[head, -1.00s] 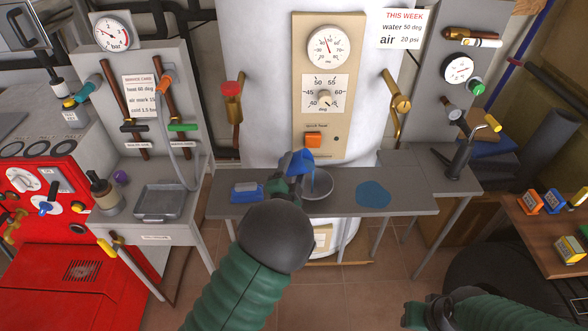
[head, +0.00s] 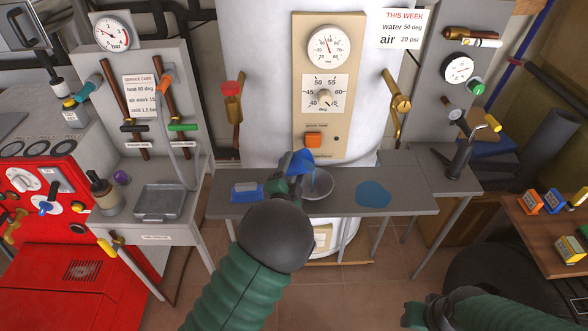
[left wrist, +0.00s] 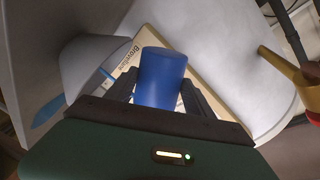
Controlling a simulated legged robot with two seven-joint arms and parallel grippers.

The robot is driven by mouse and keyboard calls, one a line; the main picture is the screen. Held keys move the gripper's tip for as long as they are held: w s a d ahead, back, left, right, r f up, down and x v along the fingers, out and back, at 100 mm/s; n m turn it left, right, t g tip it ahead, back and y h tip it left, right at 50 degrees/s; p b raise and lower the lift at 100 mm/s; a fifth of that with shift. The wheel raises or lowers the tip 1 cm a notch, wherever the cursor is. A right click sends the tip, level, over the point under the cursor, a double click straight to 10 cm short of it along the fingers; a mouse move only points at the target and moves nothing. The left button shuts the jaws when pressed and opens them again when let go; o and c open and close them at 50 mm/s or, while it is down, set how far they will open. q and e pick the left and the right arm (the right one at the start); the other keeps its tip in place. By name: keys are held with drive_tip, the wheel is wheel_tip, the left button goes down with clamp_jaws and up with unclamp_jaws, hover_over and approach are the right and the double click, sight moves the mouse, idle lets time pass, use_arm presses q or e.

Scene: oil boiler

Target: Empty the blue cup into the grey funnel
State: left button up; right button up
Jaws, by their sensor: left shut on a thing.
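The blue cup (head: 301,162) is tilted to the right above the grey funnel (head: 318,186) on the narrow shelf. A thin blue stream runs from its lip down into the funnel. My left gripper (head: 290,168) is shut on the cup and partly hidden behind my own arm. In the left wrist view the cup (left wrist: 160,76) sits between the two dark fingers, its inside hidden, with the funnel (left wrist: 88,66) and the blue stream beside it. My right gripper (head: 435,308) is low at the right, away from the shelf; its jaws are too unclear to read.
On the shelf (head: 420,203) a flat blue patch (head: 373,194) lies right of the funnel, and a blue item with a grey top (head: 246,191) lies left of the cup. The white boiler tank (head: 268,100) stands close behind. A grey tray (head: 160,202) is on the left bench.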

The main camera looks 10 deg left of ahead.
idle(0.3)
use_arm(q)
drive_tip(key=shift+m, duration=0.4)
idle(0.7)
drive_tip(key=shift+d+f+m, duration=0.1)
drive_tip(key=shift+f+m, duration=0.05)
drive_tip(key=shift+m, duration=0.25)
drive_tip(key=shift+f+m, duration=0.2)
drive_tip(key=shift+m, duration=0.2)
idle(2.0)
drive_tip(key=shift+w+f+m+h, duration=0.1)
drive_tip(key=shift+w+m+h, duration=0.2)
drive_tip(key=shift+m+h, duration=0.5)
drive_tip(key=shift+m, duration=0.3)
idle(0.4)
